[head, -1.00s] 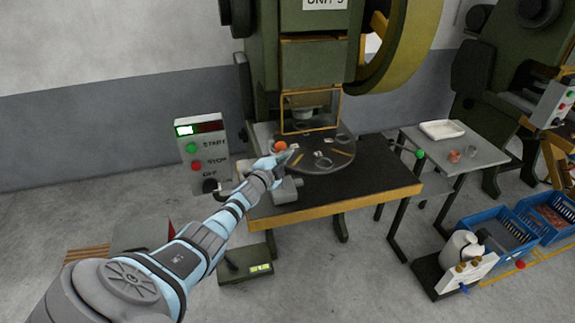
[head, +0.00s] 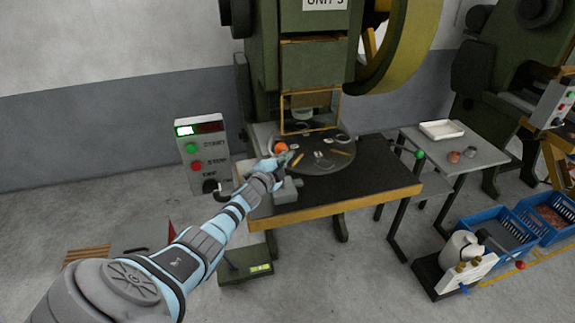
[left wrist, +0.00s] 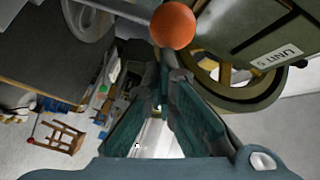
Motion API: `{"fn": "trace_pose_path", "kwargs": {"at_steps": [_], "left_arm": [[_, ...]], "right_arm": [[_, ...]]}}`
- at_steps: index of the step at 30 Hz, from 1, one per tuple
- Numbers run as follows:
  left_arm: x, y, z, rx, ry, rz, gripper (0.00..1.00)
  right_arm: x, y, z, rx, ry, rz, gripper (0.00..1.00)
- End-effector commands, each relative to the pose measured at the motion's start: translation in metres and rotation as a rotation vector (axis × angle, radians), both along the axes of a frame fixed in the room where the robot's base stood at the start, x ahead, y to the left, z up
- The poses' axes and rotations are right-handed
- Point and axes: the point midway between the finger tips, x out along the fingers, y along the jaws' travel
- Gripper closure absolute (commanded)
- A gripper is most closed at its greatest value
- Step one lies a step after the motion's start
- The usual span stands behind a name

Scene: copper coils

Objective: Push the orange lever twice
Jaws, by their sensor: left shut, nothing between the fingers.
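The orange lever's ball knob (head: 281,147) stands at the left front of the press's round plate. In the left wrist view the orange knob (left wrist: 173,26) is large at the top centre, just beyond the fingers. My left gripper (head: 285,158) is at the front of the knob, close to it; I cannot tell from the head view whether they touch. In the left wrist view my left gripper (left wrist: 168,75) has its fingers together with nothing between them. The lever's shaft is mostly hidden. My right gripper is not in view.
The green press (head: 305,65) rises behind the round plate (head: 325,160), which carries rings and strips. A control box (head: 204,155) stands left. A side table (head: 470,152) and blue crates (head: 510,245) are at the right. Open floor lies in front.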

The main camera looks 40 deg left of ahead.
Motion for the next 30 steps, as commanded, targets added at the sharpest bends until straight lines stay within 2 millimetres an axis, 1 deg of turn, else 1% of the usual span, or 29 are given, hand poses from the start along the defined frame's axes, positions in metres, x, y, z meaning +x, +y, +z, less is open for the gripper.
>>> {"fn": "trace_pose_path", "kwargs": {"at_steps": [7,13,22,30], "left_arm": [[-0.010,-0.012,-0.004,-0.003,0.004,-0.001,1.00],[-0.015,-0.018,-0.010,0.000,0.000,0.005,1.00],[-0.024,-0.034,-0.013,-0.002,0.005,-0.003,1.00],[-0.028,-0.041,-0.014,-0.001,0.003,-0.003,1.00]], "right_arm": [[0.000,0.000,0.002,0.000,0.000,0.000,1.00],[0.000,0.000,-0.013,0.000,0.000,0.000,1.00],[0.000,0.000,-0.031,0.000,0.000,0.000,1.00],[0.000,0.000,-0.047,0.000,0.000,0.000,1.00]]}}
